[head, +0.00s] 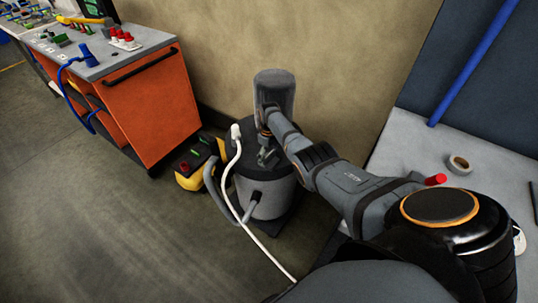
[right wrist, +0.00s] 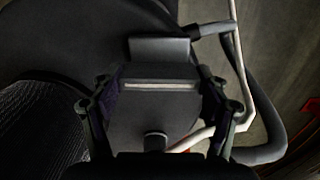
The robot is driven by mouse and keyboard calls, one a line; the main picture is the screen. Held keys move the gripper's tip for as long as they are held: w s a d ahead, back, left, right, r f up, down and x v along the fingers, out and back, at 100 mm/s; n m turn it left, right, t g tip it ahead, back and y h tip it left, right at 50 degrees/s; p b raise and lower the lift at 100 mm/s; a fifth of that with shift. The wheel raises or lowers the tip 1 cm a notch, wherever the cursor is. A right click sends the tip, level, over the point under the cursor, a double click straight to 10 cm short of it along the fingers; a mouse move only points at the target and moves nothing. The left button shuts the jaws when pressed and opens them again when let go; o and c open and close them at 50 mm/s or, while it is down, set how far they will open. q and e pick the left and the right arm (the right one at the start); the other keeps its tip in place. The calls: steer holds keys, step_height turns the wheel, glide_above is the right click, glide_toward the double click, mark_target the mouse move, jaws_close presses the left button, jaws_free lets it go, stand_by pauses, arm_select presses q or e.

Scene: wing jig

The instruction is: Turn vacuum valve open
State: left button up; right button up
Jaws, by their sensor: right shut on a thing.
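The vacuum (head: 265,205) is a grey drum with a dark lid, standing on the floor by the wall. My right gripper (head: 267,156) points down at its lid. In the right wrist view the two fingers of my right gripper (right wrist: 160,86) are on either side of a dark part with a pale stripe, which I take to be the vacuum valve (right wrist: 160,100). The gripper is shut on it. The fingers and my arm hide most of the valve, and I cannot tell how far it is turned. My left gripper is not in view.
A white line (head: 230,178) and a grey hose (head: 212,190) run beside the drum. A yellow and black case (head: 190,180) stands left of it, near an orange cart (head: 155,105). A grey table (head: 415,145) at right holds a tape roll (head: 458,165). Floor at left is clear.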

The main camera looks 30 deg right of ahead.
mark_target(269, 154)
steer(key=shift+n, duration=0.4)
steer(key=o, duration=1.1)
steer(key=shift+o, duration=0.2)
step_height(269, 154, up, 12)
